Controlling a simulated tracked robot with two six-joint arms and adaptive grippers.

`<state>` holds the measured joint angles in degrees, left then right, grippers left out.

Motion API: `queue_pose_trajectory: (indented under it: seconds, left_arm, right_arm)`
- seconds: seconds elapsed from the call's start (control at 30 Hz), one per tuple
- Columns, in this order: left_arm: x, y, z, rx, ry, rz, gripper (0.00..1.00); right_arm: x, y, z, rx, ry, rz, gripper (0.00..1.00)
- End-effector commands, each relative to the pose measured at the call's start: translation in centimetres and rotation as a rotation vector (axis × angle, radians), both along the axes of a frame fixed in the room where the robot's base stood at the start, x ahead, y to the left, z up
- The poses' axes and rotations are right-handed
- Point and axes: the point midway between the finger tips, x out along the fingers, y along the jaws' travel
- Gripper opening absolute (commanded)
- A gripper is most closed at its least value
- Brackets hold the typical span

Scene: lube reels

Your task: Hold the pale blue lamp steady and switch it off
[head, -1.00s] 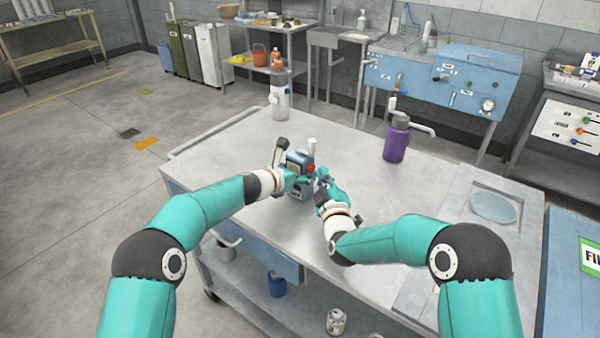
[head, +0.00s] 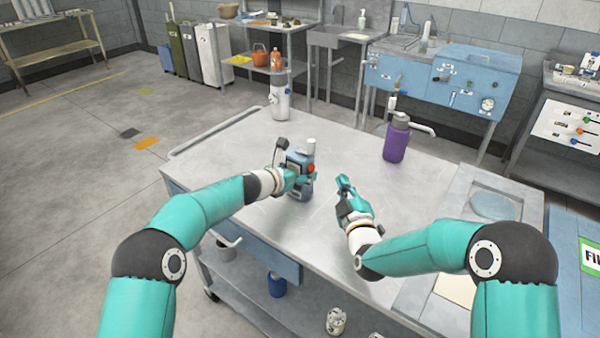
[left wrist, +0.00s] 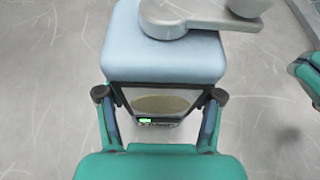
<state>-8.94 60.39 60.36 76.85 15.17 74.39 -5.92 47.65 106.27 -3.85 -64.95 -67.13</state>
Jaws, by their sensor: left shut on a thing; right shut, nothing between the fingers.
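The pale blue lamp (head: 300,186) stands upright on the metal cart top, with a red part and a pale upright piece at its top right. My left gripper (head: 291,180) is shut on the lamp's body from the left. In the left wrist view the lamp's pale blue casing (left wrist: 160,60) sits between my fingers, with a grey arm-like piece on top and a small green mark low down. My right gripper (head: 344,183) is shut and empty, apart from the lamp, to its right. Whether the lamp is lit cannot be told.
A purple bottle (head: 396,140) stands on the cart (head: 240,150) to the right of the lamp. A white bottle-like canister (head: 280,100) stands at the cart's back edge. A round glass-like plate (head: 494,205) lies at the right. The cart top around the lamp is mostly clear.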

Motion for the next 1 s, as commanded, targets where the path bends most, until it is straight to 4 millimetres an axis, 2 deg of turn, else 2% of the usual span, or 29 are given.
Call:
queue_pose_trajectory:
  seconds: [0.3, 0.33, 0.47, 0.5, 1.0]
  left_arm:
    - [0.03, 0.07, 0.04, 0.0, 0.0, 0.001, 0.13]
    - [0.03, 0.07, 0.04, 0.0, 0.0, 0.001, 0.71]
    - [0.03, 0.05, 0.04, 0.0, 0.0, 0.001, 0.93]
    - [0.03, 0.05, 0.04, 0.0, 0.0, 0.001, 0.95]
    - [-0.52, 0.45, 0.34, 0.0, 0.0, 0.0, 0.95]
  right_arm:
    - [-0.01, -0.03, -0.04, 0.0, 0.0, 0.0, 0.0]
    - [-0.02, -0.02, -0.03, 0.0, 0.001, 0.0, 0.0]
    - [-0.01, -0.01, -0.04, 0.0, 0.001, 0.0, 0.0]
    - [0.0, -0.01, -0.05, 0.0, 0.001, 0.0, 0.0]
    - [0.0, -0.01, -0.05, 0.0, 0.001, 0.0, 0.0]
